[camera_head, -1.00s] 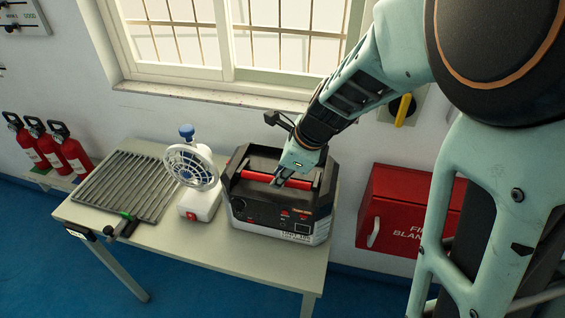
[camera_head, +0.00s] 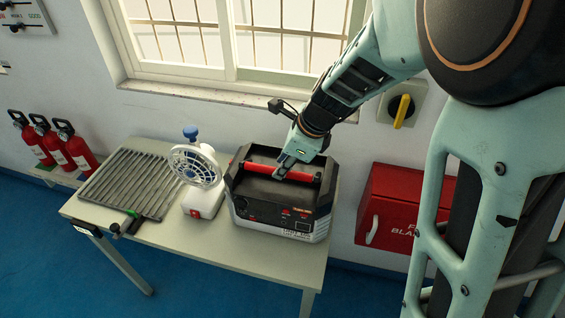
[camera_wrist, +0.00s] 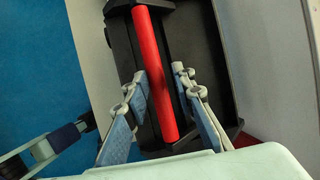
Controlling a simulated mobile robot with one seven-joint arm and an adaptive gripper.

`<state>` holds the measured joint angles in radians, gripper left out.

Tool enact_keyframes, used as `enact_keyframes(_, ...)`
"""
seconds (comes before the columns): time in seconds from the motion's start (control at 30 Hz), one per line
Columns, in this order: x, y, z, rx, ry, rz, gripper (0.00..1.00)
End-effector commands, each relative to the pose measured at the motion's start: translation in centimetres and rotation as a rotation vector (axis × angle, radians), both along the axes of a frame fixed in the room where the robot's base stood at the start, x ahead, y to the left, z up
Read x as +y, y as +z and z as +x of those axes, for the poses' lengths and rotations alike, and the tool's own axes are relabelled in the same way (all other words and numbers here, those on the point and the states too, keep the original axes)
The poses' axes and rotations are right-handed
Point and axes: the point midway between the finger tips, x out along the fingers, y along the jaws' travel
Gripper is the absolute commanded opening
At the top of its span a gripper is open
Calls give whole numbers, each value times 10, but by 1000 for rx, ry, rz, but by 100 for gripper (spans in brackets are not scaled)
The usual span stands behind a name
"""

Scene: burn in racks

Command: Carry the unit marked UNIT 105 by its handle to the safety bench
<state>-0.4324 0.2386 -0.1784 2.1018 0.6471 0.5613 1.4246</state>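The unit (camera_head: 267,217), a black and grey box with a red bar handle (camera_head: 300,175) across its top, stands upright on a pale bench (camera_head: 215,243). Its front label is too small to read surely. My gripper (camera_head: 283,172) is at the middle of the handle. In the wrist view the red handle (camera_wrist: 152,50) runs between my gripper's two fingers (camera_wrist: 159,82), with a gap showing on the right side. The fingers are apart and not closed on it. How deep they reach is hard to tell.
A white fan (camera_head: 196,168) stands close left of the unit. A slatted grey rack (camera_head: 130,182) lies further left on the bench. Several red extinguishers (camera_head: 75,150) stand at far left. A red fire blanket box (camera_head: 395,210) hangs right of the bench. The window wall is close behind.

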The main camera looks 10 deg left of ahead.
Motion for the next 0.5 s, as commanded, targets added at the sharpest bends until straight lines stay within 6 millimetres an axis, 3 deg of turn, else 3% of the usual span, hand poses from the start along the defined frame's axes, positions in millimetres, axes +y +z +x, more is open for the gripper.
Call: enact_keyframes(0.5,-4,11,18,-6,-4,-3,31)
